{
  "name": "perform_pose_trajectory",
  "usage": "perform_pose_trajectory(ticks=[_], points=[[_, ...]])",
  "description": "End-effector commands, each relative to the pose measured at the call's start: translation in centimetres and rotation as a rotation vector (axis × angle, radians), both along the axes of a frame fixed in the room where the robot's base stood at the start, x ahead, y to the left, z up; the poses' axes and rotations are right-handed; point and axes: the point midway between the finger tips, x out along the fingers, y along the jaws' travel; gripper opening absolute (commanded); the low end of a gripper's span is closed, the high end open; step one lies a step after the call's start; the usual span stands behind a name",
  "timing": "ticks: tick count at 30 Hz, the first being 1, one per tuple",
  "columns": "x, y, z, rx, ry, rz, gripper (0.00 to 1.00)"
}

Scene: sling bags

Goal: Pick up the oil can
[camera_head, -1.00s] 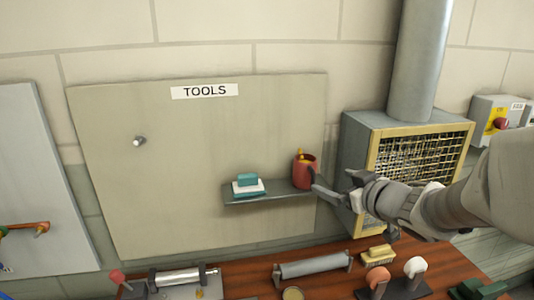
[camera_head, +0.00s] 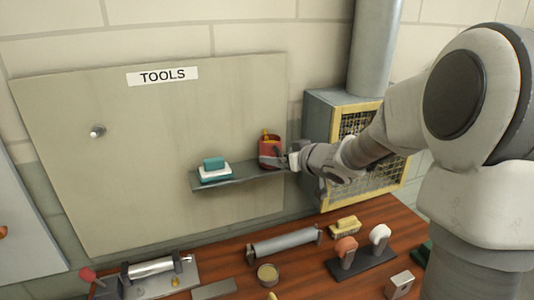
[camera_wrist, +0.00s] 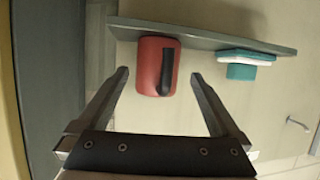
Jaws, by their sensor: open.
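The red oil can (camera_head: 268,154) stands at the right end of a grey wall shelf (camera_head: 236,178), with a yellow part at its top. My gripper (camera_head: 285,159) is at the can's right side, its fingertips close to it. In the wrist view, which looks upside down, the can (camera_wrist: 150,66) shows its dark handle facing me. The open fingers of my gripper (camera_wrist: 160,74) are spread on either side of the can, and nothing is held. I cannot tell whether a fingertip touches it.
A teal and white block (camera_head: 215,171) sits left of the can on the shelf. A cage-fronted grey box (camera_head: 322,125) stands close behind my arm at the right. The wooden bench (camera_head: 225,257) below holds rollers, a brush (camera_head: 345,226) and handled stamps. The board's left side is mostly clear.

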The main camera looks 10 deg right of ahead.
Motion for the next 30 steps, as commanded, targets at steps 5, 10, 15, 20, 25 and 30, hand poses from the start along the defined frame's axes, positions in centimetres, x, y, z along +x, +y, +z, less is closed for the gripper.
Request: perform_pose_trajectory(ticks=[5,10,15,20,25,30], points=[[0.9,0.4,-0.4,-0.002,0.000,0.001,1.00],[2.6,0.8,-0.9,0.001,0.001,0.001,1.00],[4.7,1.4,-1.6,0.001,0.001,0.001,1.00],[5.6,1.7,-1.9,-0.002,-0.001,0.001,1.00],[5.6,1.7,-1.9,-0.002,0.000,-0.001,1.00],[5.6,1.7,-1.9,-0.002,0.000,-0.001,0.77]])
